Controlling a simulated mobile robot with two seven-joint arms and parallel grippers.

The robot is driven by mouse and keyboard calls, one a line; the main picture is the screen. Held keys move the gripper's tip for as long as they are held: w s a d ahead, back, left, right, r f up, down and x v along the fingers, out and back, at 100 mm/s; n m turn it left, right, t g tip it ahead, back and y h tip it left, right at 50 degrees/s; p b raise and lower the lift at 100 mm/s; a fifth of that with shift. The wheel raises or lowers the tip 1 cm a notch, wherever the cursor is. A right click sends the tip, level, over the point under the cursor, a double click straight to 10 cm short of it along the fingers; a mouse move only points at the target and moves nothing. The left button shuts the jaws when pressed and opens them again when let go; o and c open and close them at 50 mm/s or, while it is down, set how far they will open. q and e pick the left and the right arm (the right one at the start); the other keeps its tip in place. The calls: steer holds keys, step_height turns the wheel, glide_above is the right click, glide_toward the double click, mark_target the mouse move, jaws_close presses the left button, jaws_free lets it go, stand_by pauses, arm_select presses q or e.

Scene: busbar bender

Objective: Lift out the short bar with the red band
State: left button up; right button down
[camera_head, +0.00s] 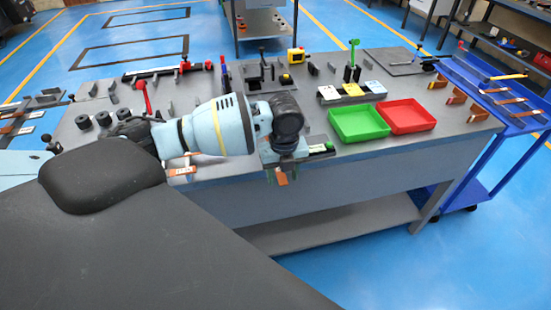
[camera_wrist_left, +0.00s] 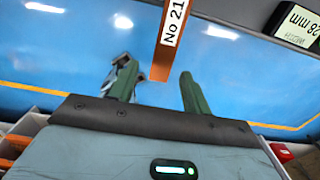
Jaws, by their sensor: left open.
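My left gripper (camera_head: 281,172) is at the front edge of the workbench, below its wrist. In the left wrist view its two green fingers (camera_wrist_left: 158,88) are apart. A copper-coloured bar with a white "No 21" label (camera_wrist_left: 168,42) reaches in from the top, and its end shows in the gap between the fingers. I cannot tell whether it touches them. A small orange-brown piece (camera_head: 282,179) shows at the gripper in the head view. No red band can be made out on any bar. My right gripper is not in view.
The grey workbench (camera_head: 455,137) carries a green tray (camera_head: 359,123), a red tray (camera_head: 406,117) and several fixtures. A blue cart (camera_head: 500,160) with copper-coloured bars stands at the right. Blue floor is clear in front.

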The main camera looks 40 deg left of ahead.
arm_select(q)
steer(key=shift+f, duration=0.2)
stand_by(0.7)
jaws_close()
